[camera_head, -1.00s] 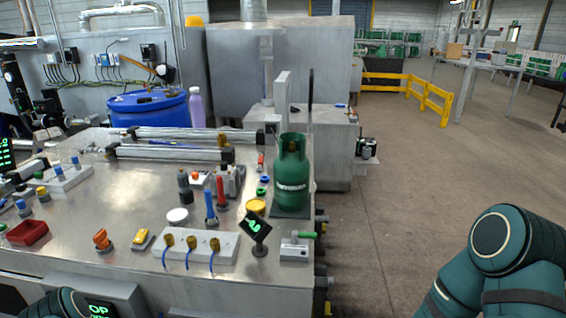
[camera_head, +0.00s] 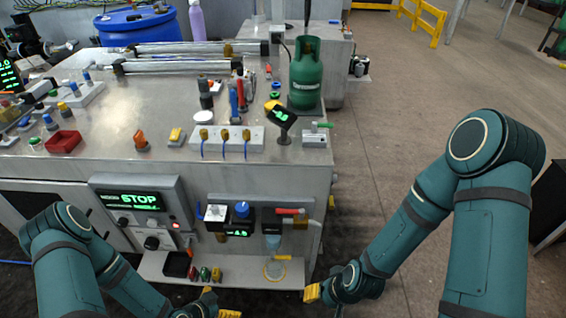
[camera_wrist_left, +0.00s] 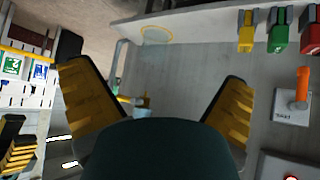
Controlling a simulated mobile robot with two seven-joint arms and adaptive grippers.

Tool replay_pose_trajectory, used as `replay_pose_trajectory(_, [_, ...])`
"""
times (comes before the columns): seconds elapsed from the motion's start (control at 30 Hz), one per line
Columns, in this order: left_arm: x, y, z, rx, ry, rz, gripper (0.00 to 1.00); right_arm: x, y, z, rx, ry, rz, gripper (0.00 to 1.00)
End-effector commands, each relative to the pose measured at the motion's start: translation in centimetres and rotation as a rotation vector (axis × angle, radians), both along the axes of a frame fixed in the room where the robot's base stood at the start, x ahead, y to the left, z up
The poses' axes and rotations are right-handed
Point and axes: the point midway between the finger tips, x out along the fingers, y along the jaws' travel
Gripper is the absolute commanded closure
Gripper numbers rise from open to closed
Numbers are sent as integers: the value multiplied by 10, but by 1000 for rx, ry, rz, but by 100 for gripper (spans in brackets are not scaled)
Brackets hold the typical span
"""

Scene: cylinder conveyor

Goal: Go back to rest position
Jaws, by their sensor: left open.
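My left gripper (camera_head: 215,302) is low at the bottom of the head view, in front of the bench's lower shelf. In the left wrist view its two yellow-padded fingers (camera_wrist_left: 160,95) are spread apart, with nothing held between them. My right gripper (camera_head: 314,292) is low beside the shelf's right end. Only a small yellow part of it shows, so its opening is unclear. Both teal arms are bent and hang in front of the bench. The green gas cylinder (camera_head: 305,75) stands upright on the bench's right corner, away from both grippers.
The lower shelf (camera_head: 150,265) holds small coloured handles and sits close to my left gripper. Open floor (camera_head: 390,120) lies to the right.

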Motion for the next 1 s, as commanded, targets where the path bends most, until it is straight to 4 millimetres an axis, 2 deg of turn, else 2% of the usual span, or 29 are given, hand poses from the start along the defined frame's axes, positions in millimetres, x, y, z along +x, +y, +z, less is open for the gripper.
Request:
replay_pose_trajectory(0.13, [7,-12,23,-22,143,78,0,1,-1,0,-1,0,-1,53])
replay_pose_trajectory(0.3, [6,-32,55,-52,340,219,0,0,0,0,0,-1,-1,53])
replay_pose_trajectory(0.5, [-12,-63,104,-85,593,444,0,0,0,0,0,-1,-1,53])
replay_pose_trajectory(0.6, [-23,-73,119,-96,676,532,0,0,0,0,0,-1,-1,53])
replay_pose_trajectory(0.73, [-30,-79,128,-105,725,588,0,0,0,0,0,-1,-1,53])
replay_pose_trajectory(1.0, [-30,-79,128,-107,730,596,0,0,0,0,0,-1,-1,53])
